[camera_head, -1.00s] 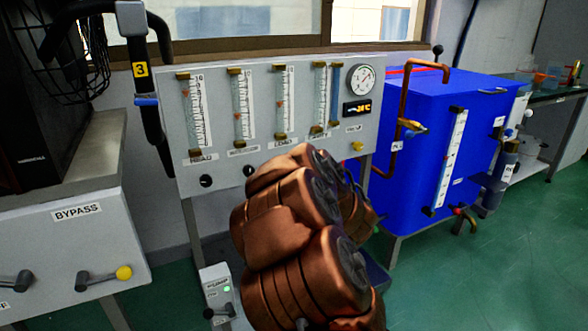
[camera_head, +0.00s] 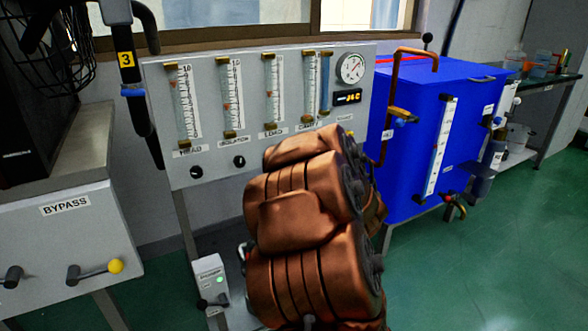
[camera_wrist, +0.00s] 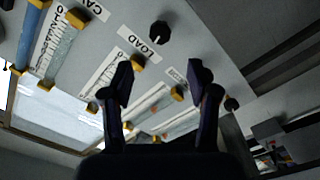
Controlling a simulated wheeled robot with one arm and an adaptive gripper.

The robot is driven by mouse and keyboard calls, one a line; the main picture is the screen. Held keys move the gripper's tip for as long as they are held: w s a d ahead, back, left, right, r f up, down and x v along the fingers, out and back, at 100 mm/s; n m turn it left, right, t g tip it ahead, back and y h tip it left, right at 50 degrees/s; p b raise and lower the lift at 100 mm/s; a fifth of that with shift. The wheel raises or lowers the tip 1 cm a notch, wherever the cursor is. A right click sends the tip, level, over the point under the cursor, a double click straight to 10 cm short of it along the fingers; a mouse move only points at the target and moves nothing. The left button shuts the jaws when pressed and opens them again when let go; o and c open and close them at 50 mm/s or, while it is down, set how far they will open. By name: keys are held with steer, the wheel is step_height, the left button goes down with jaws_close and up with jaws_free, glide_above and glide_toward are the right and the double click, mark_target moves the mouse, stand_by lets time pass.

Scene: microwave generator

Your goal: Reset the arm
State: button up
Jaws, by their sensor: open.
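My copper-coloured arm fills the middle of the head view, in front of the grey flow-meter panel (camera_head: 215,165); it hides my gripper there. In the wrist view my gripper (camera_wrist: 160,85) shows its two dark fingers spread apart with nothing between them. Behind the fingers is the panel with its LOAD label (camera_wrist: 138,43) and a black knob (camera_wrist: 159,32). The camera looks at the panel from a tilted angle. I cannot tell the exact gap between the fingertips and the panel.
A blue tank (camera_head: 450,130) with copper pipes stands right of the panel. A BYPASS cabinet (camera_head: 60,235) with a yellow-tipped lever is at the left. A small pump switch box (camera_head: 209,280) sits low beside my arm. Green floor (camera_head: 500,260) is clear at the right.

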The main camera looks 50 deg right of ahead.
steer(key=shift+r, duration=0.15)
steer(key=s+a+r+m+g+h+p, duration=0.1)
steer(key=a+r+m+g+p, duration=0.25)
steer(key=r+p, duration=0.5)
steer(key=a+r+m+g+h+p, duration=0.15)
steer(key=a+r+g+p, duration=0.25)
steer(key=r+p, duration=0.45)
steer(key=s+a+r+g+y+p, duration=0.2)
steer(key=s+a+r+p, duration=0.3)
steer(key=s+a+p, duration=0.3)
steer(key=s+a+r+g+y+p, duration=0.3)
steer(key=s+a+r+g+p, duration=0.2)
steer(key=a, duration=0.8)
steer(key=s+a+r+g+y+p, duration=0.3)
steer(key=s+a+r+p, duration=0.3)
steer(key=s+a+p, duration=0.5)
steer(key=s+g, duration=0.1)
steer(key=s, duration=0.1)
steer(key=shift+s+m, duration=0.3)
steer(key=shift+s, duration=0.1)
